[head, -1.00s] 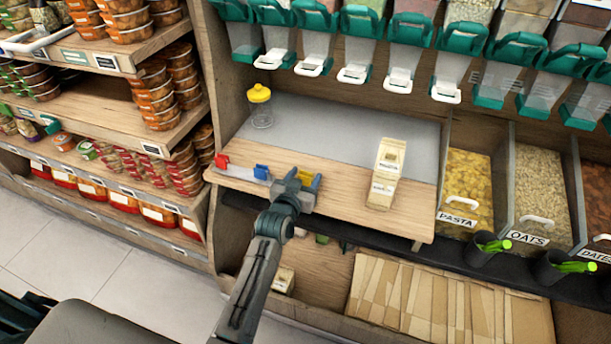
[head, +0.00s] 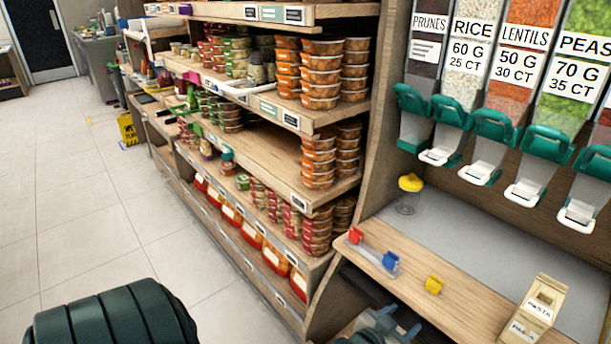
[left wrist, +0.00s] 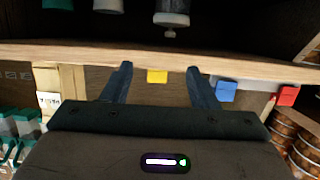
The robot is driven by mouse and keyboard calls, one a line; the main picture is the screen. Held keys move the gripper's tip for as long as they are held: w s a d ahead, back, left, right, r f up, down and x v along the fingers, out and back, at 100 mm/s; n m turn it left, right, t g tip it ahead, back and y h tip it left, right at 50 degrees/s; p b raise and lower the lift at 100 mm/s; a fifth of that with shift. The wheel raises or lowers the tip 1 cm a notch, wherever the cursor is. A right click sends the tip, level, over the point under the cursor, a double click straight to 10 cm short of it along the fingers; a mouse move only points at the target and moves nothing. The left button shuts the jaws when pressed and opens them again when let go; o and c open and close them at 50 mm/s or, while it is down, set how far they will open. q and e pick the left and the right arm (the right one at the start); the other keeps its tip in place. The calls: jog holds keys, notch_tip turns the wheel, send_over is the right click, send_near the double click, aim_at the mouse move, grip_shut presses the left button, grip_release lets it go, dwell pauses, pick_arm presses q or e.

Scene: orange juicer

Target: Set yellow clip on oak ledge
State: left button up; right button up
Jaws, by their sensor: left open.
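The yellow clip (head: 434,285) sits on the oak ledge (head: 462,318), near its front edge. A blue clip (head: 390,259) and a red clip (head: 355,235) sit to its left on the same ledge. My left gripper (left wrist: 159,67) is open and empty. In the left wrist view its two fingers stand apart on either side of the yellow clip (left wrist: 157,77), which appears beyond them and not held. In the head view only part of the left gripper shows, at the bottom edge below the ledge. My right gripper is not in view.
Dispensers (head: 495,130) hang above. Shelves of tubs (head: 318,160) fill the left side. The ledge between yellow clip and bag is clear.

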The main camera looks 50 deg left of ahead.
pick_arm(q)
jog(key=s+a+f+g, duration=0.2)
jog(key=s+f+g, duration=0.2)
jog(key=s+f, duration=0.4)
jog(key=s+a+f+g+y, duration=0.1)
jog(key=s+a+f+g, duration=0.2)
jog(key=s+f, duration=0.6)
jog(key=s+a+f+g, duration=0.3)
jog(key=s+f+g, duration=0.2)
jog(key=s+f, duration=0.4)
jog(key=shift+a+f+g+y, duration=0.2)
jog(key=shift+f+g+y, duration=0.2)
jog(key=shift+f, duration=0.2)
